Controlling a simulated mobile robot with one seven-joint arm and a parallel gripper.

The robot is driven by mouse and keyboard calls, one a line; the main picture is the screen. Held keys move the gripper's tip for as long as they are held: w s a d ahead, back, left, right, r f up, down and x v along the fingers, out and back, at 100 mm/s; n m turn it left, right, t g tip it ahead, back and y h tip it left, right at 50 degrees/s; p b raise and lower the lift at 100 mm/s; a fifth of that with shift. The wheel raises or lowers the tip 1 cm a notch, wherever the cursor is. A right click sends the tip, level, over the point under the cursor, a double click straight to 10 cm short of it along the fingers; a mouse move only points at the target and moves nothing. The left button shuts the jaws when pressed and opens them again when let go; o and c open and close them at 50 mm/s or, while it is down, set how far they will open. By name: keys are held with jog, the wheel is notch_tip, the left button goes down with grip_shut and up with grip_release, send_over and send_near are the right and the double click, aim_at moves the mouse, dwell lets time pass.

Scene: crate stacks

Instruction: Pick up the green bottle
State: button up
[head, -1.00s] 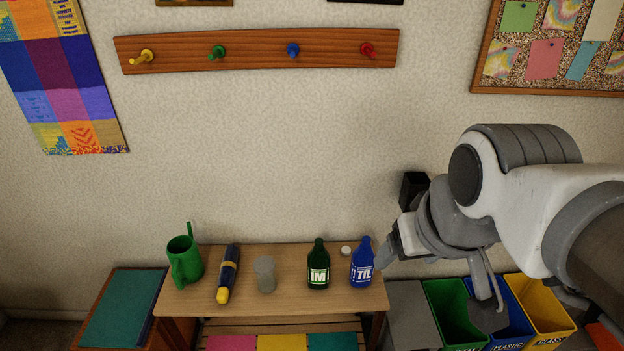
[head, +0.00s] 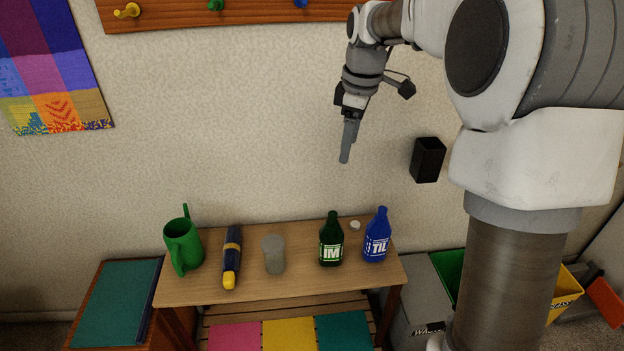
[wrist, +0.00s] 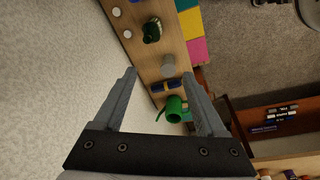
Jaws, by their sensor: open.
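The green bottle (head: 331,240) stands upright on the wooden table, with a white label reading "IM". The wrist view shows the green bottle (wrist: 152,31) from above, near the top and beyond my fingertips. My gripper (head: 346,155) hangs above the table, higher than the bottle and a little to its right in the head view. In the wrist view my gripper (wrist: 160,72) has its two fingers wide apart with nothing held between them.
On the table (head: 300,285) stand a blue bottle (head: 376,236) close on the right, a white cap (head: 355,225) behind, a grey cup (head: 273,255), a dark blue and yellow flashlight (head: 231,258) and a green watering can (head: 183,243). The wall is close behind.

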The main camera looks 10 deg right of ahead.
jog(key=w+d+f+n+g+y+b, duration=0.15)
jog(key=w+f+n, duration=0.25)
jog(key=w+f, duration=0.6)
jog(key=b, duration=0.4)
send_near(333, 214)
jog(key=f, duration=0.3)
jog(key=a+f, duration=0.1)
jog(key=f, duration=0.1)
jog(key=shift+w+f, duration=0.3)
jog(key=f, duration=0.1)
jog(key=f+b, duration=0.1)
jog(key=f, duration=0.1)
jog(key=a+f, duration=0.1)
jog(key=f, duration=0.1)
jog(key=shift+s+f, duration=0.1)
jog(key=shift+s, duration=0.15)
jog(key=c, duration=1)
